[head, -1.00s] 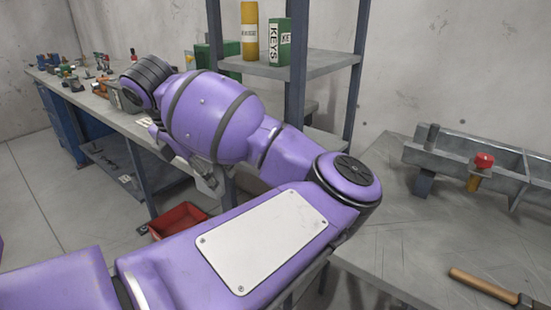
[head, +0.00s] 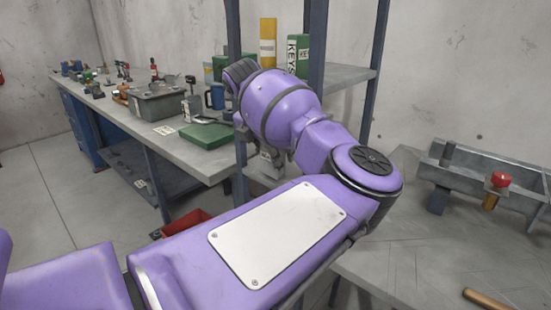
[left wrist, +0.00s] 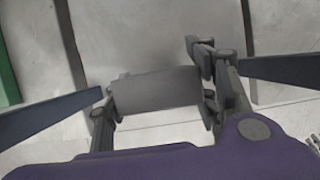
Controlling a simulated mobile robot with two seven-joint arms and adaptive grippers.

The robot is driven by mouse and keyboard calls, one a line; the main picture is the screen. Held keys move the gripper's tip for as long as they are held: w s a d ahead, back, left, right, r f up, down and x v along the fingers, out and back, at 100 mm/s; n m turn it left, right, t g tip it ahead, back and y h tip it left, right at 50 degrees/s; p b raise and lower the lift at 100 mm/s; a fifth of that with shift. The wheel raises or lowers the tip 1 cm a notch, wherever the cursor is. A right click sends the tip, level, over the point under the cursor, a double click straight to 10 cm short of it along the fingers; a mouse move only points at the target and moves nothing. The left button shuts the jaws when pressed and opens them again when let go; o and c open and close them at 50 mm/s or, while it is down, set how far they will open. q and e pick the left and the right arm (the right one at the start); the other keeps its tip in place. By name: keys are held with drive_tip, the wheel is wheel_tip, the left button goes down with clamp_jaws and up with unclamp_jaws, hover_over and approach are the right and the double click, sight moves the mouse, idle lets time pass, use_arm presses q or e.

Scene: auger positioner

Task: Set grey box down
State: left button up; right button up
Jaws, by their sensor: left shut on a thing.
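My left gripper (left wrist: 157,97) is shut on a plain grey box (left wrist: 155,84), with one finger at each side of it in the left wrist view. The box is held in front of a pale, blurred background, and I cannot tell whether its underside touches anything. In the head view my purple left arm hides most of the gripper; only dark parts show below the wrist, in front of the shelf rack. The right gripper is in neither view.
A workbench (head: 185,150) at left carries a grey container (head: 158,101), a green case (head: 207,136) and several tools. The shelf rack (head: 345,76) holds a yellow canister (head: 267,45) and a green KEYS box (head: 298,55). A red bin (head: 185,223) sits low. A metal table (head: 420,260) is at right.

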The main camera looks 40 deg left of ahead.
use_arm(q)
drive_tip(key=shift+w+d+f, duration=0.1)
drive_tip(key=shift+w+f, duration=0.5)
drive_tip(key=shift+w, duration=0.1)
drive_tip(key=shift+f, duration=0.15)
drive_tip(key=shift+f, duration=0.2)
drive_tip(key=o, duration=1.4)
drive_tip(key=shift+r, duration=0.1)
